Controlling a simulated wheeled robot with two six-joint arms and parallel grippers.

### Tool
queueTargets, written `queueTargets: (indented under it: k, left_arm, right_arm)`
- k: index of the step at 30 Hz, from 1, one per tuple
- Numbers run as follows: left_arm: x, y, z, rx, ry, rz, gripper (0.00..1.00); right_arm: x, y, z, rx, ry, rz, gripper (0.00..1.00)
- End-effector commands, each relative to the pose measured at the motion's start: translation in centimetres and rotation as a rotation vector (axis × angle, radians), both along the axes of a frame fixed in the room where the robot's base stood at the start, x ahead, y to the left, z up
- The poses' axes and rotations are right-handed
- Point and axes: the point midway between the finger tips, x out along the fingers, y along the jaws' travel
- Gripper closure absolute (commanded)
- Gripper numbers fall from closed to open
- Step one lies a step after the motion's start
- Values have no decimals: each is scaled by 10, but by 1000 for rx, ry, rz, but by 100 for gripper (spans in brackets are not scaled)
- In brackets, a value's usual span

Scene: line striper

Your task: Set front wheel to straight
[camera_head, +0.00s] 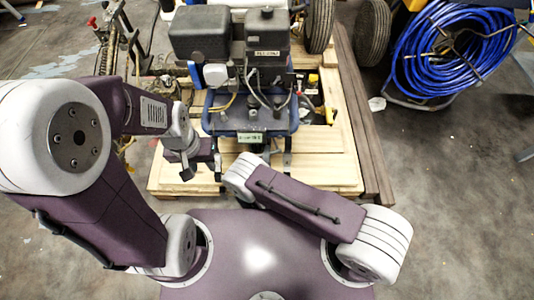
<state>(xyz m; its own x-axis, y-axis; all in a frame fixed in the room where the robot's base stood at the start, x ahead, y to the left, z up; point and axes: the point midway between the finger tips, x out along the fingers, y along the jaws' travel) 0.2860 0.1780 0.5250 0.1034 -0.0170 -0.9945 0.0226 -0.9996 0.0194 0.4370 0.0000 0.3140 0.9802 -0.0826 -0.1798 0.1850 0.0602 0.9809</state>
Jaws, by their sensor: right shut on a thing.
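The line striper (250,117) stands on a wooden pallet straight ahead, with a dark engine and tank on top and a blue frame low down. No front wheel can be made out on it. My left gripper (200,168) hangs over the pallet's left front part, left of the blue frame and apart from it as far as I can tell. Its jaw gap is too small to judge. My right arm reaches from the lower right to the striper's near end. Its far part and its gripper are hidden, so what it holds does not show.
The light wooden pallet (335,165) has dark planks (360,110) along its right side. A coiled blue hose (455,50) on a reel and black tyres (375,30) stand at the upper right. Other equipment (120,40) stands at the upper left. The concrete floor at right is mostly clear.

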Motion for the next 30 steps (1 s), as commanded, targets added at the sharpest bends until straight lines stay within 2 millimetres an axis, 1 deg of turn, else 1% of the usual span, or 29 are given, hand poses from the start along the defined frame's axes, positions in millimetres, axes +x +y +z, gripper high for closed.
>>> queueTargets:
  k: [2,5,8,12,15,19,26,27,28,29,30]
  left_arm:
    - [0,0,-1,0,0,0,64]
    - [0,0,-7,0,0,0,64]
    - [0,0,-20,0,0,0,64]
    - [0,0,-42,0,0,0,64]
    - [0,0,-51,0,0,0,64]
    - [0,0,-50,0,0,0,64]
    - [0,0,-49,0,0,0,64]
    - [0,0,-49,0,0,0,64]
    - [0,0,-49,0,0,0,64]
    - [0,0,-49,0,0,0,64]
    - [0,0,-49,0,0,0,64]
  right_arm:
    - [0,1,-1,-1,1,-3,100]
    - [-1,9,-2,0,-5,-43,100]
    - [-4,23,-5,6,-8,-124,100]
    - [-6,39,-7,9,-7,-238,100]
    - [-7,46,-5,6,-4,-290,100]
    - [-8,49,-1,3,2,-314,100]
    - [-9,48,0,1,3,-313,100]
    - [-8,48,0,1,3,-312,74]
    - [-8,48,0,1,3,-312,66]
    - [-8,48,0,1,2,-313,64]
    - [-8,48,0,1,2,-313,64]
